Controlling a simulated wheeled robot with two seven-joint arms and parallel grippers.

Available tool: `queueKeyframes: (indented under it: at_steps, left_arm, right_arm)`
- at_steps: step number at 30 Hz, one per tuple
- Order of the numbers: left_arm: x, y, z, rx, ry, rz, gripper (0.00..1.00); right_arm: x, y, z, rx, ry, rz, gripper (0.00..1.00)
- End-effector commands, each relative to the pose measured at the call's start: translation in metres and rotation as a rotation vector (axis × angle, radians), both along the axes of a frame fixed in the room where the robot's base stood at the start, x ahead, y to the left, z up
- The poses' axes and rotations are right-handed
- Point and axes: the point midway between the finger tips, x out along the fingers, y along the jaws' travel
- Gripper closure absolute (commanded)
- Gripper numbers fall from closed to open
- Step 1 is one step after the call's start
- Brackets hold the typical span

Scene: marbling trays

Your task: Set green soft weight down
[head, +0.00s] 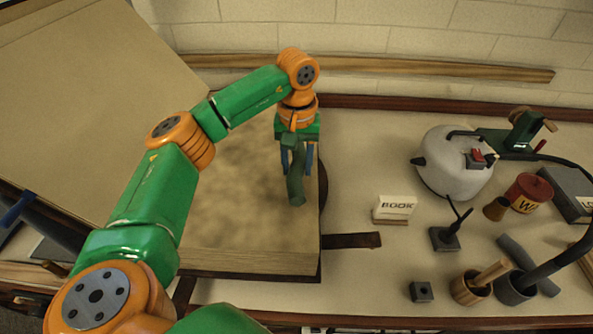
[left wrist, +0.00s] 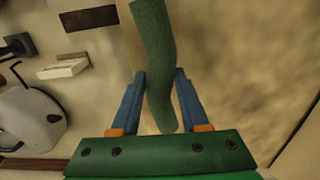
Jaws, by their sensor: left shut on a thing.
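The green soft weight (head: 296,187) is a long, slightly curved green roll. It hangs below my left gripper (head: 298,160) over the right part of the open book's page (head: 215,235). In the left wrist view the weight (left wrist: 155,60) passes between the blue fingers of my left gripper (left wrist: 158,88), which is shut on it. Its lower end looks close to the page, but I cannot tell whether it touches. My right gripper is not in view.
A card reading BOOK (head: 396,206) stands right of the book. A grey curved roll (head: 515,252) lies there too. Bare table shows near the book's right edge.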

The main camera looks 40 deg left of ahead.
Motion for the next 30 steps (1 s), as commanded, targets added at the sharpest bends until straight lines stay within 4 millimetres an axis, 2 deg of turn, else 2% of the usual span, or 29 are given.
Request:
queueKeyframes:
  at_steps: [3,6,16,17,19,20,30]
  left_arm:
    - [-0.001,0.003,-0.019,0.001,0.006,-0.001,1.00]
    - [0.000,0.003,-0.031,0.001,0.002,0.000,1.00]
    - [0.000,0.002,-0.038,0.001,-0.001,0.000,1.00]
    - [0.000,0.002,-0.037,0.000,0.000,0.000,0.47]
    - [0.000,0.002,-0.036,0.001,0.001,0.000,0.29]
    - [0.000,0.002,-0.036,0.001,0.001,0.000,0.26]
    - [0.000,0.002,-0.030,0.000,0.000,0.000,0.26]
  right_arm:
    - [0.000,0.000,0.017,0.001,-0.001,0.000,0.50]
    - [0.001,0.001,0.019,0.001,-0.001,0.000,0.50]
    - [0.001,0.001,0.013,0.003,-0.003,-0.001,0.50]
    - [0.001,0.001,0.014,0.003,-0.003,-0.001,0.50]
    - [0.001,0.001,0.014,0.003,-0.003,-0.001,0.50]
    - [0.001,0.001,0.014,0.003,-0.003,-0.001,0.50]
    - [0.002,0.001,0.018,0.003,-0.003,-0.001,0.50]
